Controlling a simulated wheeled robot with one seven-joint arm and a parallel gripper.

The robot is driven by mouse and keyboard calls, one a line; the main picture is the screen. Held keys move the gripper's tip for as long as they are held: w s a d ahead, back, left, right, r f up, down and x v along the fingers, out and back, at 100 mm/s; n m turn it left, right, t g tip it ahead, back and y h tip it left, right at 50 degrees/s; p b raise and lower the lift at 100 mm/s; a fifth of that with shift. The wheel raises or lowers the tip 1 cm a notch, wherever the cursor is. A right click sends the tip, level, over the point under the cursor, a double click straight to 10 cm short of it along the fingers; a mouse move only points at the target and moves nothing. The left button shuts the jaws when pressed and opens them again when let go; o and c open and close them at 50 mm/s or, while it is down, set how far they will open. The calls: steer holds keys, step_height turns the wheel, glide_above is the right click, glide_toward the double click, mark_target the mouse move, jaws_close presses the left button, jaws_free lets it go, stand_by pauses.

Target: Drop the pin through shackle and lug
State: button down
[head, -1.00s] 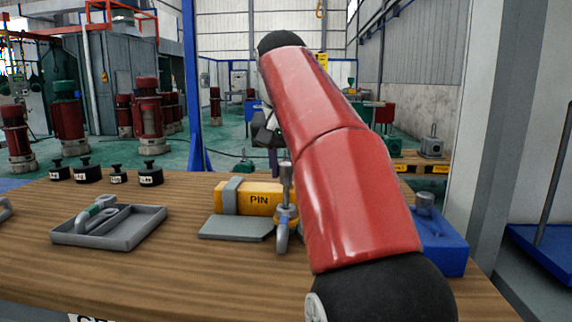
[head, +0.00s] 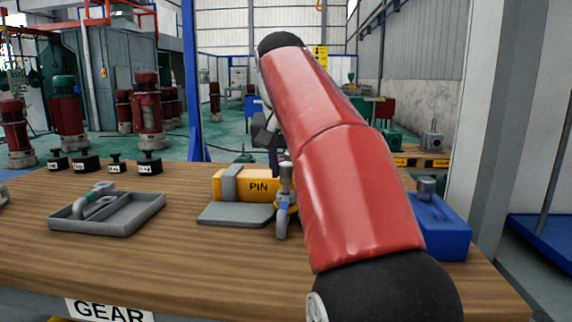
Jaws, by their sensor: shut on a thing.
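The grey pin (head: 286,176) stands upright, its thick head uppermost, over the grey shackle (head: 282,220). Its lower end meets the shackle area; how deep it sits cannot be told. A yellow block marked PIN (head: 258,187) with a grey strap stands just left of it. A bit of yellow shows around the shackle top, perhaps the lug, mostly hidden. My gripper (head: 274,160) points down behind my red arm, at the pin's upper part. It is shut on the pin, though the fingertips are largely hidden.
A grey plate (head: 236,214) lies before the yellow block. A grey tray (head: 120,219) holding a curved part is on the left. Black weights (head: 86,162) stand behind it. A blue block (head: 445,235) with a grey post is right of my arm. The front of the wooden table is clear.

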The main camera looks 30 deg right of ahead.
steer(key=shift+f+b, duration=0.45)
steer(key=shift+f, duration=0.25)
steer(key=shift+f, duration=0.15)
steer(key=c, duration=1)
jaws_free()
steer(key=p+v, duration=0.2)
steer(key=v, duration=0.6)
steer(key=shift+p, duration=0.35)
